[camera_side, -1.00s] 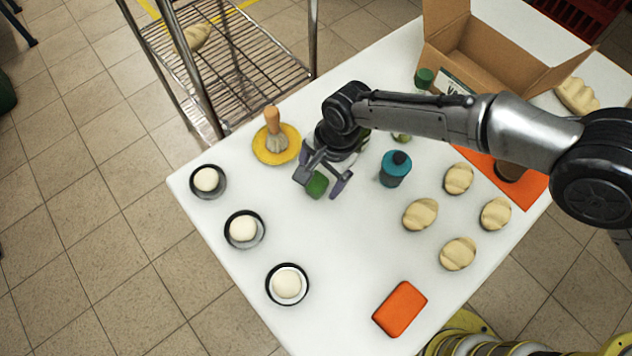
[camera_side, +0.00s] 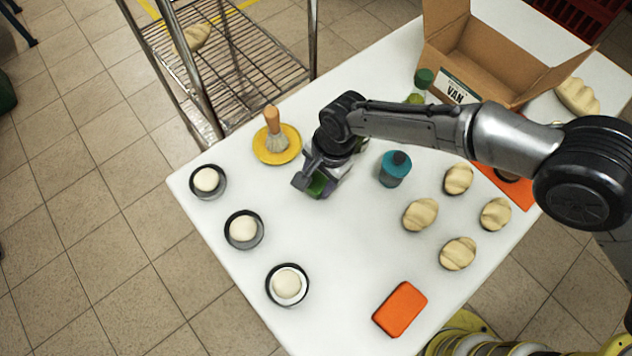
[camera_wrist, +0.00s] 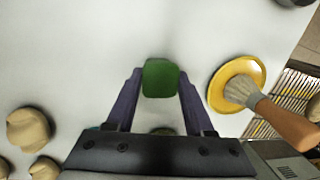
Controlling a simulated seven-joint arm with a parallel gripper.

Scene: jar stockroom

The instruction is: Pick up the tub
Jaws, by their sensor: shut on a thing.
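The tub (camera_side: 317,185) shows as a small green shape between the fingers of my gripper (camera_side: 318,188), on the left part of the white table. In the wrist view its rounded square green top (camera_wrist: 160,78) sits between the two fingertips of my gripper (camera_wrist: 160,88). The fingers are shut on it, one on each side. Its lower part is hidden, and I cannot tell whether it touches the table.
A brush on a yellow plate (camera_side: 265,152) lies close behind my gripper. A teal jar (camera_side: 394,172) stands to its right. Several dough pieces, an orange block (camera_side: 400,309) and a cardboard box (camera_side: 480,75) share the table. The table's front middle is clear.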

